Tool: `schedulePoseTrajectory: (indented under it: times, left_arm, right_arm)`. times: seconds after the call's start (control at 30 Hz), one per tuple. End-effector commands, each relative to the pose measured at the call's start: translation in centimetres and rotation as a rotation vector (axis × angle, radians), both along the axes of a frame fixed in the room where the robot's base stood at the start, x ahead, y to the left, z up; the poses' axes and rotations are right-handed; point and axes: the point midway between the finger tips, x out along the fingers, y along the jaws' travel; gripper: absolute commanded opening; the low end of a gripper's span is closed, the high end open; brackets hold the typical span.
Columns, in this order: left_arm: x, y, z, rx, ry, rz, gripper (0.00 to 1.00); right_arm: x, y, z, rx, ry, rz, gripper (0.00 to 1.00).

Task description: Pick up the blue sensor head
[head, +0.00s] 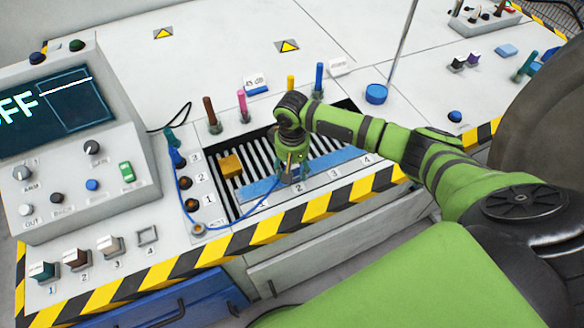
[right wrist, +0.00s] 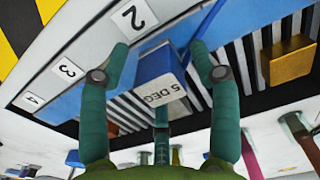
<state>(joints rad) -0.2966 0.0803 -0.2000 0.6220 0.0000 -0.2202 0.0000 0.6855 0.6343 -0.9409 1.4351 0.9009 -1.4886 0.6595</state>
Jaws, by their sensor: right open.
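The blue sensor head (right wrist: 164,64), a blue block with a white face marked "5 DEG", sits on the blue strip by label 2. In the right wrist view it lies between the two green fingers of my right gripper (right wrist: 160,52), with small gaps visible beside it. In the head view my right gripper (head: 292,174) points down over the strip (head: 338,162) and largely hides the block. A blue cable (head: 262,218) runs from there to the left side of the slatted bay. My right gripper is open. My left gripper is out of view.
An orange block (head: 230,165) lies on the slats to the left, also seen in the right wrist view (right wrist: 290,66). Several coloured upright pegs stand behind the bay, including a pink one (head: 243,105). A control console (head: 75,150) stands at the left. The back tabletop is largely clear.

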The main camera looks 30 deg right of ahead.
Motion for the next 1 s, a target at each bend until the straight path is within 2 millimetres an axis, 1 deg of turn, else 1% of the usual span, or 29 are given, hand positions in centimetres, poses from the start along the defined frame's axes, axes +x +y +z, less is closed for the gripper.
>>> schedulePoseTrajectory:
  times: [0.07,0.17,0.2,0.23,0.5,0.67,0.77,0.83,0.97,1.0]
  left_arm:
    - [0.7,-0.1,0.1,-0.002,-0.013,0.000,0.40]
    - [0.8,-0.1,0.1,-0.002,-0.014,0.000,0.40]
    - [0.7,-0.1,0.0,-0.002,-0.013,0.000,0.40]
    - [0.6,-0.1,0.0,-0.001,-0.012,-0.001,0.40]
    - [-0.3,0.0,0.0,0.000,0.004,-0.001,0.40]
    - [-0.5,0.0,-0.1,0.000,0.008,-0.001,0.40]
    - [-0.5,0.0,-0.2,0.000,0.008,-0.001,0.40]
    - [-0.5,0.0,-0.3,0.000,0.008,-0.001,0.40]
    - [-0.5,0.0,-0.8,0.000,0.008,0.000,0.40]
    - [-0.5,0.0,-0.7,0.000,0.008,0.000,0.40]
  right_arm:
    - [0.0,0.0,0.0,0.000,0.000,0.000,0.63]
    - [0.0,0.0,0.0,0.000,0.000,0.000,0.27]
    - [0.0,0.0,0.0,0.000,0.000,0.000,0.11]
    - [0.0,0.0,0.0,0.000,0.000,0.000,0.00]
    - [0.0,0.0,0.1,0.000,0.000,0.000,0.00]
    - [0.0,0.0,0.3,0.000,-0.001,0.000,0.00]
    - [0.1,0.0,1.0,0.001,-0.002,0.000,0.00]
    - [0.2,0.0,1.8,0.001,-0.004,0.000,0.00]
    - [0.2,0.0,4.3,0.002,-0.005,0.001,0.00]
    - [-0.7,-0.3,4.5,0.000,0.000,0.001,0.00]
